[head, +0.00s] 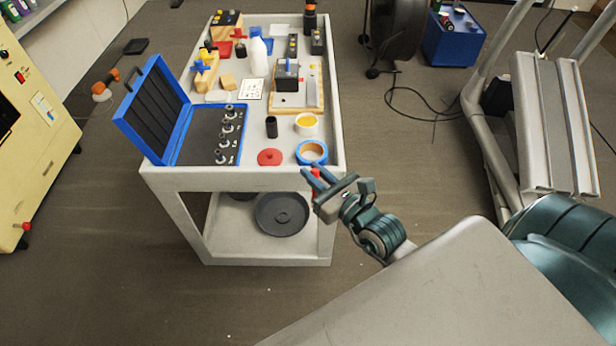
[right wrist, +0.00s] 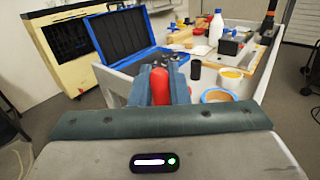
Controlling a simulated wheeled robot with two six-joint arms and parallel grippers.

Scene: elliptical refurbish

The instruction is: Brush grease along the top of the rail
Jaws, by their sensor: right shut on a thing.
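My right gripper (head: 313,183) is at the near right corner of the cart, its fingers shut on a red-handled thing (right wrist: 160,86), which looks like the brush handle. Its bristles cannot be made out. A bit of red also shows by the fingertips in the head view (head: 316,174). A white cup of yellow grease (head: 306,123) stands on the cart beyond the gripper, and it shows in the right wrist view (right wrist: 231,76). The elliptical machine with its long grey rails (head: 545,125) stands at the right, away from the gripper. My left gripper is not in view.
The grey cart (head: 157,180) carries an open blue socket case (head: 180,110), a tape roll (head: 312,151), a red disc (head: 269,157), a black cylinder (head: 271,127) and a white bottle (head: 258,55). A blue box (head: 452,45) and a cable lie on the floor. Floor between cart and machine is mostly clear.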

